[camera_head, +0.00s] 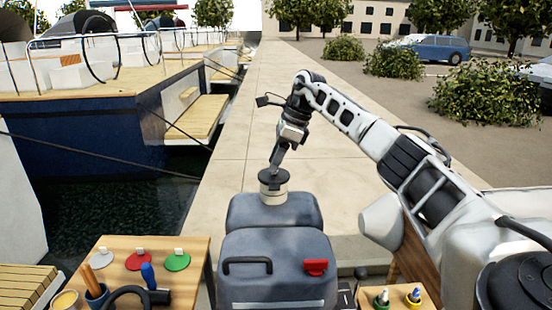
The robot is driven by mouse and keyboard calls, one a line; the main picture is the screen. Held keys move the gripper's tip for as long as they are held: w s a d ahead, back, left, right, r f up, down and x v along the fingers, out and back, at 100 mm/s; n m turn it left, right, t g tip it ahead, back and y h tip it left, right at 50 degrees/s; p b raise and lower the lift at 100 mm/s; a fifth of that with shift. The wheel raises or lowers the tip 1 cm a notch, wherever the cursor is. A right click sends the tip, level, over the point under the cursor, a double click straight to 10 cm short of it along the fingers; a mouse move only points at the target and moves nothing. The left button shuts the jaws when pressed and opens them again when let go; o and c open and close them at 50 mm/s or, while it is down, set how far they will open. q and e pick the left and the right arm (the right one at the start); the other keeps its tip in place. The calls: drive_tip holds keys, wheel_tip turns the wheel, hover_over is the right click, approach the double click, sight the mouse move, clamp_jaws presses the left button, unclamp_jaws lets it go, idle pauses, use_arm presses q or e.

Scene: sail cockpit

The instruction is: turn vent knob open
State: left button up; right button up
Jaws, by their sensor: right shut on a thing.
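The vent knob (273,180) is a dark disc on top of a pale round neck (273,194). It stands on the rear part of a grey tank-like body (250,212). My right gripper (275,168) reaches down from above, and its fingers are shut on the knob. The fingertips are small here, and the knob's turn angle cannot be read. My left gripper is not in view.
A red handle (316,267) and a dark grab bar (247,266) are on the front grey body. A wooden table (200,246) with coloured discs and tools is at left. Small bottles stand on another wooden surface (428,300) at right. Dark water and boats lie left.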

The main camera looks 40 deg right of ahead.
drive_tip(key=shift+n, duration=0.3)
drive_tip(key=o, duration=1)
drive_tip(key=v, duration=1.6)
drive_tip(key=shift+w+d, duration=0.1)
drive_tip(key=shift+f, duration=0.1)
